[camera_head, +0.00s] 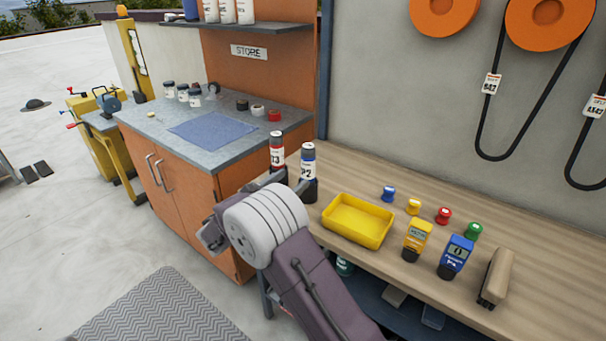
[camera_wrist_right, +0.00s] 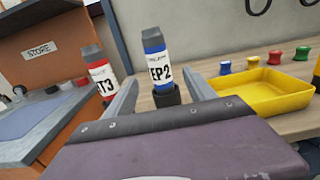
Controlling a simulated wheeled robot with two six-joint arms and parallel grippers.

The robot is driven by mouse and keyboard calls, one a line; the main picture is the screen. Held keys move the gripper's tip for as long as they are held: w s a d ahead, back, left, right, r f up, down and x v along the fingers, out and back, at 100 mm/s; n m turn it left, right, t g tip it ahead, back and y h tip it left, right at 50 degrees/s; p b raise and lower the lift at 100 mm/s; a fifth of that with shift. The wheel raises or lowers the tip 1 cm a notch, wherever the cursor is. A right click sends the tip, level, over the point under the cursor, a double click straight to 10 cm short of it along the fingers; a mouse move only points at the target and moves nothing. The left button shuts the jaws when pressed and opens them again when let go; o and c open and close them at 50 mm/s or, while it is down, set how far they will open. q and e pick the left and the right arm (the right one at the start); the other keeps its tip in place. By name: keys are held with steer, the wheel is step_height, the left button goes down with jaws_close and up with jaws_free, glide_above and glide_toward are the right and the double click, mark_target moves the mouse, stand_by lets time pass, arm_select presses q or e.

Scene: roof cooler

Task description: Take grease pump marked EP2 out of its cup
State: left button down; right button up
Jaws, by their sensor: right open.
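The grease pump marked EP2 (camera_head: 308,165), blue with a white label and dark cap, stands upright in a black cup (camera_head: 311,191) at the bench's left end. In the right wrist view, the EP2 pump (camera_wrist_right: 155,66) and its cup (camera_wrist_right: 167,95) appear between the two fingers. My right gripper (camera_wrist_right: 163,88) is open and empty, facing the pump. I cannot tell whether the fingers flank the cup or stop short of it. In the head view my own arm hides much of the gripper. My left gripper is not in view.
A red pump (camera_head: 277,150) ending in T3 stands close to the left of EP2. A yellow tray (camera_head: 357,222) lies to the right on the wooden bench, with small coloured caps and meters beyond. The orange cabinet (camera_head: 190,185) stands left.

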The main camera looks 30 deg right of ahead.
mark_target(304, 170)
steer(key=x, duration=0.9)
steer(key=shift+w+d+p, duration=0.15)
steer(key=shift+d+p, duration=0.05)
steer(key=shift+p, duration=0.1)
